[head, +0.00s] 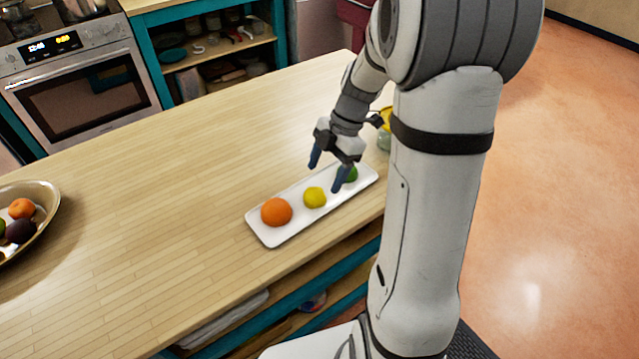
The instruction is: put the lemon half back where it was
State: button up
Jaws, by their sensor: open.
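A white rectangular tray (273,238) lies on the wooden counter near its right edge. On it, in a row, are an orange (277,212), a small yellow fruit piece (315,197) and a green fruit (350,174). The yellow piece looks like lemon; I cannot tell whether it is a half. My gripper (326,173) is open above the tray, just behind the yellow piece, with its fingers pointing down. One finger partly covers the green fruit. Nothing shows between the fingers. Another yellow thing (384,118) shows behind my arm, mostly hidden.
A glass-like vessel (384,140) stands below the hidden yellow thing, beyond the tray. A metal bowl (48,205) with several fruits is at the left edge. The counter (160,190) between bowl and tray is clear. An oven (85,90) stands across the gap behind.

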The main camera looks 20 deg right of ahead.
jog(key=s+v, duration=0.1)
jog(key=v, duration=0.6)
jog(key=s+a+r+m+t+h, duration=0.1)
jog(key=s+a+m+t+h, duration=0.1)
jog(key=s+m, duration=0.5)
jog(key=s+a+r+m+t+h, duration=0.1)
jog(key=s+m, duration=0.6)
jog(key=m, duration=0.7)
jog(key=shift+s+a+m+t+h, duration=0.35)
jog(key=shift+a+t+h, duration=0.3)
jog(key=shift+a, duration=0.65)
jog(key=shift+s, duration=0.1)
